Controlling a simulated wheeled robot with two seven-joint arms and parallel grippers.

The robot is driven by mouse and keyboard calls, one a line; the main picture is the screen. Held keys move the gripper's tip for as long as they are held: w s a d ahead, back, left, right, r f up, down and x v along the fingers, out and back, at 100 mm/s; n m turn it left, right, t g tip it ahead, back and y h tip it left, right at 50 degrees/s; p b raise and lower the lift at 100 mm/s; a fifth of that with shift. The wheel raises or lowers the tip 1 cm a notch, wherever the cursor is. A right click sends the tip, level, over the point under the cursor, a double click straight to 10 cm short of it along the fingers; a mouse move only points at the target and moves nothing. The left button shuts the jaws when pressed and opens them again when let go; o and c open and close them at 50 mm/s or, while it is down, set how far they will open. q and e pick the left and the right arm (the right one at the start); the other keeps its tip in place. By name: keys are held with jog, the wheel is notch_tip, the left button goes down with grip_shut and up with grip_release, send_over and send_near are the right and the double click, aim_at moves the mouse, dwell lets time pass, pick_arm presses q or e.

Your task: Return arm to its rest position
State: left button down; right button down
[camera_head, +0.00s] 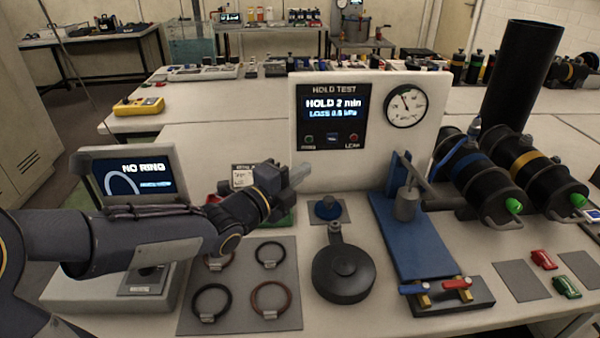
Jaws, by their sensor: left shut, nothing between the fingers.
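My left arm comes in from the left over the front of the bench. My left gripper (296,176) is shut and empty, its tips pointing right, in front of the white test panel (365,165). It hovers above the grey mat (240,318) with several dark and reddish-brown rings, such as the dark ring (211,301) and the brown ring (271,299). A blue knob-like part (328,207) sits just right of and below the gripper. My right gripper is not in view.
A "NO RING" display (135,175) stands behind my forearm. A black round lidded part (344,273) and a blue press stand (415,240) are to the right. Black cylinders (483,185) lie at the far right. A yellow meter (139,106) lies at the back left.

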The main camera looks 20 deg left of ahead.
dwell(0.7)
pick_arm(q)
jog(key=s+a+f+n+g+y, duration=0.1)
jog(key=s+a+f+n+g, duration=0.1)
jog(key=s+n, duration=0.4)
jog(key=s+a+f+n+g+y, duration=0.2)
jog(key=s+f+n+g, duration=0.1)
jog(key=s+n, duration=0.4)
jog(key=s+a+f+n+g+y, duration=0.2)
jog(key=s+f+n+g, duration=0.1)
jog(key=s+n, duration=0.3)
jog(key=shift+s+a+f+n, duration=0.1)
jog(key=shift+s+f+n, duration=0.15)
jog(key=shift+f, duration=0.55)
jog(key=s+d+n+g, duration=0.1)
jog(key=s, duration=0.1)
jog(key=s+d+f+n+g+h, duration=0.1)
jog(key=s+n, duration=0.1)
jog(key=s, duration=0.1)
jog(key=s+d+f+n, duration=0.1)
jog(key=s, duration=0.2)
jog(key=shift+d+f+n+g+h, duration=0.1)
jog(key=shift+f+n+g+h, duration=0.15)
jog(key=shift+n+g+h, duration=0.15)
notch_tip(320, 180, up, 14)
jog(key=p, duration=1.3)
jog(key=shift+f+p, duration=0.25)
jog(key=shift+p, duration=0.05)
